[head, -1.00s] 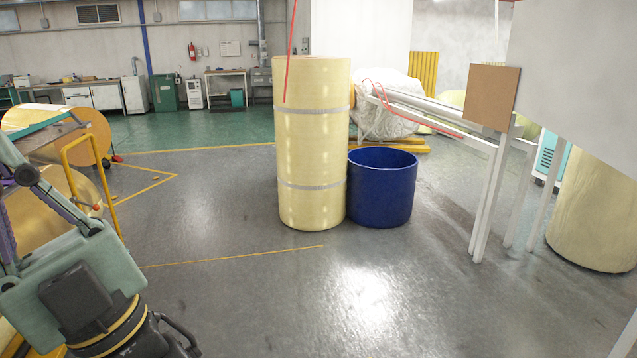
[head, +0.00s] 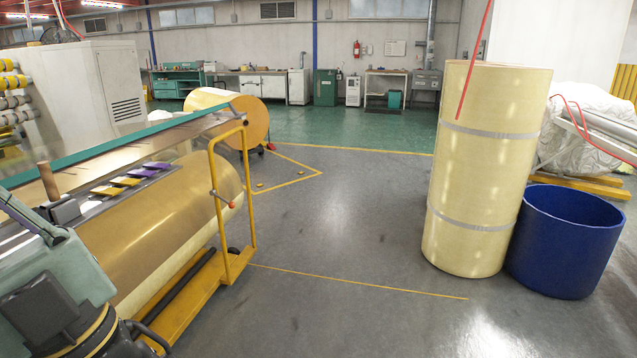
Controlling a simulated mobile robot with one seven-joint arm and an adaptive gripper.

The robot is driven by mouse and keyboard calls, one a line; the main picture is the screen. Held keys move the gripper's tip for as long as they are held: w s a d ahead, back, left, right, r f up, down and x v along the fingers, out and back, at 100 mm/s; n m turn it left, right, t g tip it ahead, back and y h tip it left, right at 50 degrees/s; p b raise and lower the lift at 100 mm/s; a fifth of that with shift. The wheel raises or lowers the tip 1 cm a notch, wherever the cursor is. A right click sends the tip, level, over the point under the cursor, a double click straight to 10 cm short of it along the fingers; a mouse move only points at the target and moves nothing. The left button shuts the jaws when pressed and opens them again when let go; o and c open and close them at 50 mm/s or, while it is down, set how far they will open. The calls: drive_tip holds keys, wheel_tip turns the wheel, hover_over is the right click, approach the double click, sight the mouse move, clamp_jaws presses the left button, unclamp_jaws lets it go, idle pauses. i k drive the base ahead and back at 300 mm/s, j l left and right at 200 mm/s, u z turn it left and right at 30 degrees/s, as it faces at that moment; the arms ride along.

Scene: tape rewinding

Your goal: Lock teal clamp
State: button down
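No teal clamp can be made out for certain in the head view. A row of small flat yellow and purple pieces (head: 157,165) lies along the edge of the long machine (head: 190,128) at the left. A long teal bar (head: 110,147) runs along the top of this machine. A dark block (head: 62,210) and a brown upright handle (head: 47,181) stand nearer, beside the coloured pieces. My green arm shows at the lower left and runs out of the left edge. My gripper is outside the picture.
A large golden roll (head: 170,225) lies under the machine, beside a yellow cart frame (head: 213,185). A tall cream roll (head: 485,165) and a blue bin (head: 567,240) stand at the right. The grey floor between the cart and tall roll is clear.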

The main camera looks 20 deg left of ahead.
sight(15, 181)
drive_tip(key=i+u, duration=0.45)
drive_tip(key=i+l+u, duration=0.1)
drive_tip(key=i+u, duration=0.4)
drive_tip(key=i, duration=0.2)
drive_tip(key=i+u, duration=0.4)
drive_tip(key=i, duration=0.3)
